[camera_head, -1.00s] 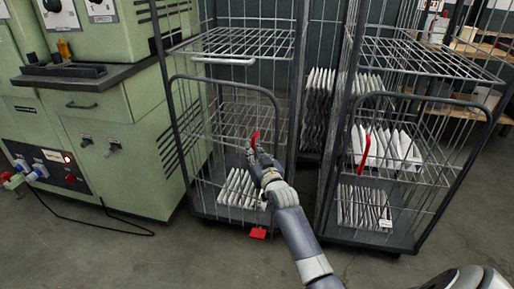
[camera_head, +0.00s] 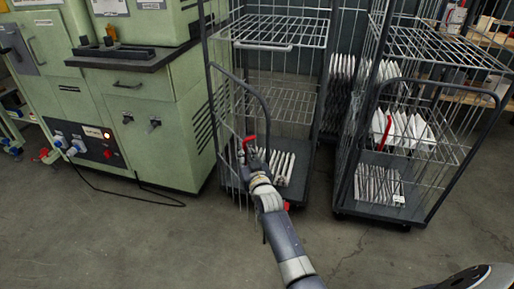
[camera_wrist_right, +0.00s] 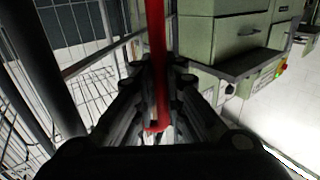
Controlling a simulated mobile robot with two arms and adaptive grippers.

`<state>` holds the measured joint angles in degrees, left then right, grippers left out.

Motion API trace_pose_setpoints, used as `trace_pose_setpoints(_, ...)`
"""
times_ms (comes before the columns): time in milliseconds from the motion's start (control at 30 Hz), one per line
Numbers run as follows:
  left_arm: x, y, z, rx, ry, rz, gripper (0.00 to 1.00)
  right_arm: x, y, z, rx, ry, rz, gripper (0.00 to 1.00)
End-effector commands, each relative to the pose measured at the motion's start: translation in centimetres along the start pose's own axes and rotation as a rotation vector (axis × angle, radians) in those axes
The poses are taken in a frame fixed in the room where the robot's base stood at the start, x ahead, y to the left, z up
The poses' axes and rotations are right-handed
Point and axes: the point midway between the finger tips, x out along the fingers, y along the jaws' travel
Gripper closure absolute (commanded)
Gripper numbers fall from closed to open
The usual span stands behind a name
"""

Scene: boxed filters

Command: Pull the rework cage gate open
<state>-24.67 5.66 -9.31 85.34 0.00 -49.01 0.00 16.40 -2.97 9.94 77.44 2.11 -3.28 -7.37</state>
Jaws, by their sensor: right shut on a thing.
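The rework cage is the left wire cage (camera_head: 325,60), with its dark-framed lower gate (camera_head: 232,76) at the front. The gate stands at an angle to the cage front, hinged at its left side and swung partly out. A red handle (camera_head: 241,152) is on the gate. My right gripper (camera_head: 250,157) is closed around it; in the wrist view the red handle (camera_wrist_right: 157,45) runs between the fingers (camera_wrist_right: 160,95). White pleated filters (camera_head: 284,168) stand on the cage floor, partly hidden by the gripper.
A green machine (camera_head: 160,140) stands close to the left, with a cable (camera_head: 130,196) on the floor before it. A second cage (camera_head: 375,208) with filters stands to the right, its gate shut. Open floor (camera_head: 150,245) lies in front.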

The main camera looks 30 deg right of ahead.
Motion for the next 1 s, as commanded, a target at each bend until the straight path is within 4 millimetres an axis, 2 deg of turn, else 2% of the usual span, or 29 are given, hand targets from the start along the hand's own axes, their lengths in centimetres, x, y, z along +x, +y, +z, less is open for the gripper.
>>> trace_pose_setpoints(200,0.65,0.06,0.77,0.001,-0.006,0.001,0.6,0.07,-1.35,-0.18,-0.005,0.002,-0.005,1.0)
trace_pose_setpoints(600,0.77,0.04,0.87,0.002,-0.007,0.0,0.6,0.07,-1.49,-0.18,-0.004,0.003,-0.005,1.0)
trace_pose_setpoints(667,0.77,0.04,0.87,0.002,-0.007,0.0,0.6,0.07,-1.49,-0.19,-0.004,0.003,-0.005,0.82)
trace_pose_setpoints(700,0.77,0.03,0.88,0.002,-0.007,0.0,0.6,0.07,-1.48,-0.18,-0.003,0.003,-0.005,0.8)
trace_pose_setpoints(1000,0.76,0.09,0.83,0.001,-0.006,0.001,0.6,0.01,-1.45,-0.12,-0.002,0.002,-0.004,0.8)
